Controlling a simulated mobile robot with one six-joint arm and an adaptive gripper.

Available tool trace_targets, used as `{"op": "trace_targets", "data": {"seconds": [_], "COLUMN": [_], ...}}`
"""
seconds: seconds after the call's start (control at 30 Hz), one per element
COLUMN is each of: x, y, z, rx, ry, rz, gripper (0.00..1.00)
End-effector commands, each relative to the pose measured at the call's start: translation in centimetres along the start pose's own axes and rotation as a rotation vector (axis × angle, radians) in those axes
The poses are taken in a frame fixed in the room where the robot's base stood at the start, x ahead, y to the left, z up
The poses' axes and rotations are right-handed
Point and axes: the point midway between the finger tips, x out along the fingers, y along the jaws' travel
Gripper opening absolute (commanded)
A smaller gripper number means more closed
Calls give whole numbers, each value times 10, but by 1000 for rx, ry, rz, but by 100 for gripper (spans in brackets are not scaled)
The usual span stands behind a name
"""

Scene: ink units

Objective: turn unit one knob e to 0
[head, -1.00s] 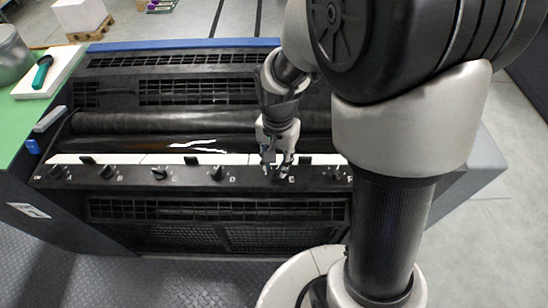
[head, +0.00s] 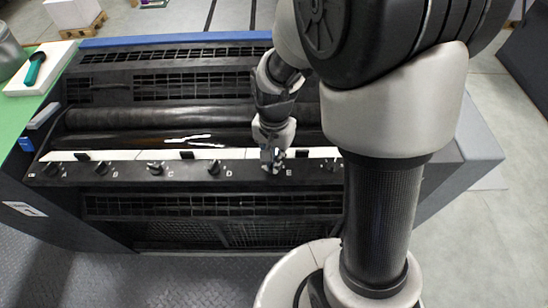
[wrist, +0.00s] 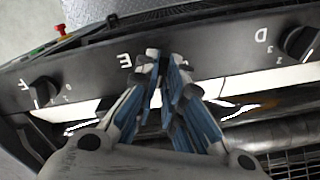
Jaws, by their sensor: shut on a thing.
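Knob E on the black front panel (head: 125,177) of the ink unit is mostly hidden between my fingers; its letter E shows beside it in the wrist view (wrist: 124,60). My gripper (wrist: 165,62) is shut on this knob, with blue-faced fingers on either side of it. In the head view my gripper (head: 272,166) reaches down to the panel just left of the letter E. The knob's pointer and its scale numbers are covered, so I cannot tell its setting.
Knob D (wrist: 299,41) and knob F (wrist: 44,91) stand on either side, clear of my fingers. Knob C (head: 155,168) is further left. Rollers (head: 190,117) lie behind the panel. A red button (wrist: 62,30) shows past the panel edge.

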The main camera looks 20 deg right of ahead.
Motion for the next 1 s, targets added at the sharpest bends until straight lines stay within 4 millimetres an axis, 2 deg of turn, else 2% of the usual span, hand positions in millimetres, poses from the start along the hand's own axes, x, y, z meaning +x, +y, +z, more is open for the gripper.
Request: {"op": "trace_targets", "data": {"seconds": [0.53, 0.77, 1.0], "x": [-1, -1, -1], "y": [0, -1, -2], "z": [0, 0, 1], "rx": [-58, -209, -432], "ry": [0, 0, -1], "rz": [0, 0, 1], "gripper": [0, 0, 0]}}
